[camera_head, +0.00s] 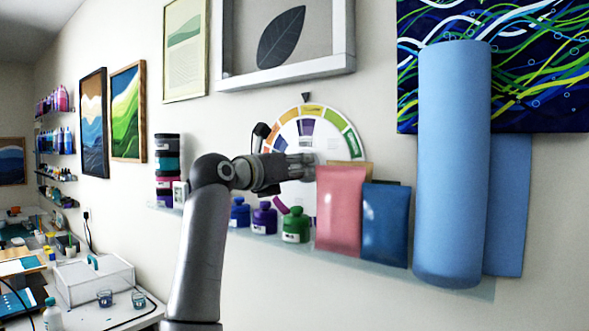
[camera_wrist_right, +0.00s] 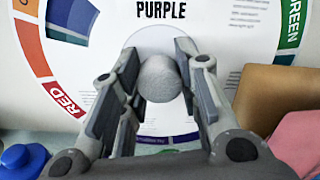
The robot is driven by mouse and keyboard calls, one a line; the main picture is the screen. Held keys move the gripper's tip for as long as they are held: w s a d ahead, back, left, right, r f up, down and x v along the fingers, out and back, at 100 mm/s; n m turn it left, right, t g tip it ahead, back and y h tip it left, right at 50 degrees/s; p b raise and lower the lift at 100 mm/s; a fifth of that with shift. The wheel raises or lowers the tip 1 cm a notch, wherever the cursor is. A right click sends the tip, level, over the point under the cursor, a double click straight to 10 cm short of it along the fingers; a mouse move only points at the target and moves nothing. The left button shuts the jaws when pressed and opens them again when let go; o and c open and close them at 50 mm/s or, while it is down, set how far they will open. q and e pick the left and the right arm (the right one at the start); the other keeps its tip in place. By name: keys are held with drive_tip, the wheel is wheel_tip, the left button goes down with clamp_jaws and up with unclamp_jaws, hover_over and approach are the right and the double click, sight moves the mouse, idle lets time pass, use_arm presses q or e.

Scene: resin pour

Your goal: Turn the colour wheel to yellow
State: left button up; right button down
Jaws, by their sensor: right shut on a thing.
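The colour wheel (camera_head: 335,143) is a white disc with a coloured rim, mounted on the wall. It also shows in the right wrist view (camera_wrist_right: 232,50), with PURPLE printed above its centre and RED and GREEN on its rim. In the head view a black pointer (camera_head: 306,97) stands above an orange-yellow rim segment. My right gripper (camera_head: 308,166) reaches the wheel's centre from the left. In the wrist view its fingers (camera_wrist_right: 158,60) are shut on the grey round knob (camera_wrist_right: 158,80). My left gripper is out of view.
Below the wheel, a glass shelf (camera_head: 268,238) holds blue (camera_head: 240,212), purple (camera_head: 264,218) and green (camera_head: 295,225) bottles, a pink pouch (camera_head: 338,210) and a blue pouch (camera_head: 385,222). A big light-blue roll (camera_head: 453,165) stands at right. Stacked jars (camera_head: 167,160) stand left.

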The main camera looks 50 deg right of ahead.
drive_tip(key=shift+r+n, duration=0.1)
drive_tip(key=shift+n, duration=0.7)
drive_tip(key=c, duration=1.1)
unclamp_jaws()
drive_tip(key=shift+o, duration=0.2)
drive_tip(key=a, duration=1.2)
drive_tip(key=shift+s, duration=0.45)
